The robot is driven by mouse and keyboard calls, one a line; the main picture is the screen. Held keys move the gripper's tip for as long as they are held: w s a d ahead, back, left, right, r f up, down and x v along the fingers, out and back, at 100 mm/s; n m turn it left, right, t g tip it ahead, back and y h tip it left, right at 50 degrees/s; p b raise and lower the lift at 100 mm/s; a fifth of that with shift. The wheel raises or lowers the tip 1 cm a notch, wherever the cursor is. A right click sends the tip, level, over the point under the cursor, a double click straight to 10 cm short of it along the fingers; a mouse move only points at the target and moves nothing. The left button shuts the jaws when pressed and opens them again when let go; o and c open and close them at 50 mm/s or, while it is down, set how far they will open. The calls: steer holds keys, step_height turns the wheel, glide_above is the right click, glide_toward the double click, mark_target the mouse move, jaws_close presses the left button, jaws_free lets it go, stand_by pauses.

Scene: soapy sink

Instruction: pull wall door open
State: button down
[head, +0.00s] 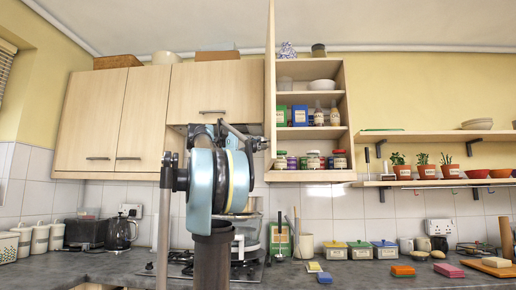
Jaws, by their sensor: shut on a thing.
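The pale wood wall door (270,80) stands swung well out from its wall cabinet (347,110) and shows nearly edge-on, at the left of the open shelves. My gripper (262,143) is at the lower end of the door, small and partly hidden behind my own arm. It is shut at the door's handle; the handle itself and the fingertips cannot be made out clearly. The cabinet's shelves are in plain view, with bowls, boxes, jars and spice pots on them.
Closed wall cupboards (112,122) hang to the left, and another closed one (216,90) adjoins the door. A hob (180,262) is below on the counter. Open shelves (440,136) with plants and bowls are at the right. Colourful tins (359,250) stand below.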

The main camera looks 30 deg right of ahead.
steer(key=shift+f, duration=0.15)
steer(key=c, duration=1.6)
jaws_free()
steer(key=shift+w, duration=0.15)
